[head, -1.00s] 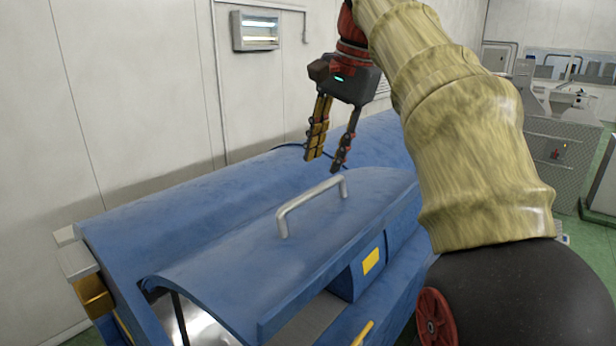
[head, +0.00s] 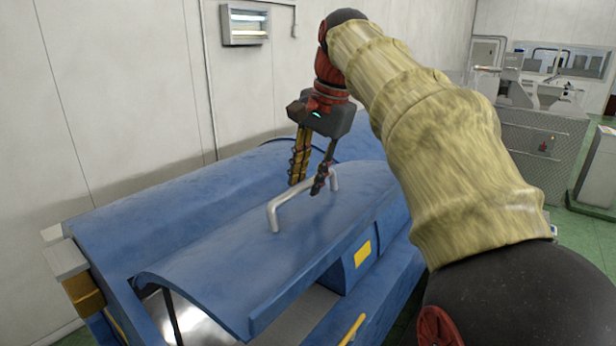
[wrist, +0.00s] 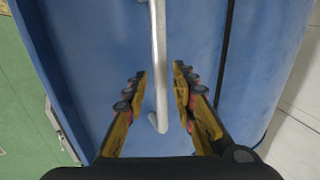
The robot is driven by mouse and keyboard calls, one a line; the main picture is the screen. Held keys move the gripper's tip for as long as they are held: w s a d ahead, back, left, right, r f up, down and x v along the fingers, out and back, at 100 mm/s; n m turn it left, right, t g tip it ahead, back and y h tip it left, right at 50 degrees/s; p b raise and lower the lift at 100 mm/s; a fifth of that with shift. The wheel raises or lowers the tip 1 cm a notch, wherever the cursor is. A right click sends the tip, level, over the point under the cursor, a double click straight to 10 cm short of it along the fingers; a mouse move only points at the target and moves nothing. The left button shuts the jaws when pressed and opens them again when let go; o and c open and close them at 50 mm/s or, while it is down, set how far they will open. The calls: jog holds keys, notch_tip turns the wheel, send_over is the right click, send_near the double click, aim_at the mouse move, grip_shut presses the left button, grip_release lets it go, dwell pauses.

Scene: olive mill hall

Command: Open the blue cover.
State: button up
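The blue cover (head: 240,262) is a curved lid on a large blue machine. It looks partly raised at its near left end, where a gap shows shiny metal beneath. A grey bar handle (head: 290,202) stands on top of it. My gripper (head: 307,187) is open and points down at the far end of the handle. In the wrist view my gripper (wrist: 160,80) has its fingers on both sides of the handle (wrist: 158,60), with gaps between. The cover also fills much of the wrist view (wrist: 90,60). Whether the fingertips touch the handle cannot be told.
The machine's blue body (head: 130,215) stands close to the white wall (head: 110,90). A wall lamp box (head: 244,25) hangs above. A yellow handle (head: 352,330) is at the near side. Grey machines (head: 530,150) stand at the back right, with green floor (head: 580,237) beside them.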

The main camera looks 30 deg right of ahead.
grip_shut()
dwell(0.6)
